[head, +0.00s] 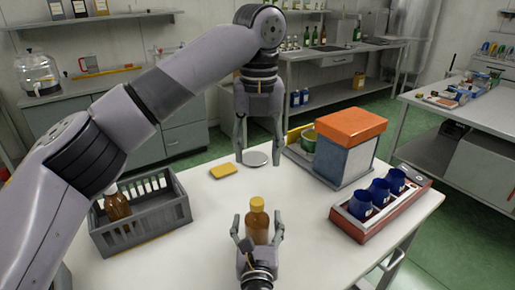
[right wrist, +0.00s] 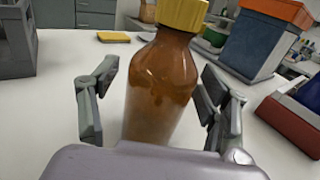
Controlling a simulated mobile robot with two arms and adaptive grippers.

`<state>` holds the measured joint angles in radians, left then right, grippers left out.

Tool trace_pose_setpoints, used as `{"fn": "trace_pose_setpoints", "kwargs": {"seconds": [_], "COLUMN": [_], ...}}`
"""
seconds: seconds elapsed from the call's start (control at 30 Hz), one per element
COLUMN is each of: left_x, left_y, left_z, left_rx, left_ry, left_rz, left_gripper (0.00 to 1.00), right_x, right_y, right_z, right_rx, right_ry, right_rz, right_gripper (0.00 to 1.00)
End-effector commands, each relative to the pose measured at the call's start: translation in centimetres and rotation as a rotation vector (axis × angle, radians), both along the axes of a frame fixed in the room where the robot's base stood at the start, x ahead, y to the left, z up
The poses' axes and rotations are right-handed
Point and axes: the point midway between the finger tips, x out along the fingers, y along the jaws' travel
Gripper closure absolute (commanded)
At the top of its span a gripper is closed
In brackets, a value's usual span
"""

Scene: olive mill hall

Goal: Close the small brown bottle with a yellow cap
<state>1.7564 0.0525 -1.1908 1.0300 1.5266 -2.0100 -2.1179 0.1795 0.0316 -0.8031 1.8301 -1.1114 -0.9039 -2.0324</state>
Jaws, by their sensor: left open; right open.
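The small brown bottle (head: 257,225) stands upright on the white table, with a yellow cap (head: 257,203) on its mouth. In the right wrist view the bottle (right wrist: 162,85) fills the middle and the cap (right wrist: 182,14) is cut by the top edge. I cannot tell how tightly the cap sits. My right gripper (head: 258,222) is open, with its fingers on either side of the bottle and gaps visible beside it. My left gripper (head: 258,158) is open and empty, pointing down farther back, over a round grey disc (head: 255,159).
A grey crate (head: 150,236) with another brown bottle (head: 117,205) stands at the left. A yellow sponge (head: 223,170) lies behind the bottle. At right are a blue-grey box with an orange lid (head: 352,126) and a red-white tray (head: 350,222) with blue cups (head: 379,191).

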Motion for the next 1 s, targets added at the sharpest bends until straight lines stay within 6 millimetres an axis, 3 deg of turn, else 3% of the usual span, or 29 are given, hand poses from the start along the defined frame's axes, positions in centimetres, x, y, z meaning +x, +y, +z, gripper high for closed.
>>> {"fn": "trace_pose_setpoints", "kwargs": {"seconds": [0.17,0.6,0.8,1.0], "left_x": [0.0,0.0,0.0,0.0], "left_y": [0.0,0.0,0.0,0.0], "left_z": [0.0,0.0,0.0,0.0], "left_rx": [0.0,0.0,0.0,0.0], "left_ry": [0.0,0.0,0.0,0.0], "left_rz": [0.0,0.0,0.0,0.0], "left_gripper": [0.51,0.51,0.51,0.51], "right_x": [-1.9,-10.5,-11.9,-12.0], "right_y": [0.0,0.0,0.0,0.0], "right_z": [-0.1,-0.1,-0.1,-0.1], "right_rx": [0.0,-0.001,-0.001,0.0], "right_ry": [0.002,0.003,0.001,0.001], "right_rz": [0.001,0.002,0.0,0.0], "right_gripper": [0.29,0.29,0.29,0.29]}}
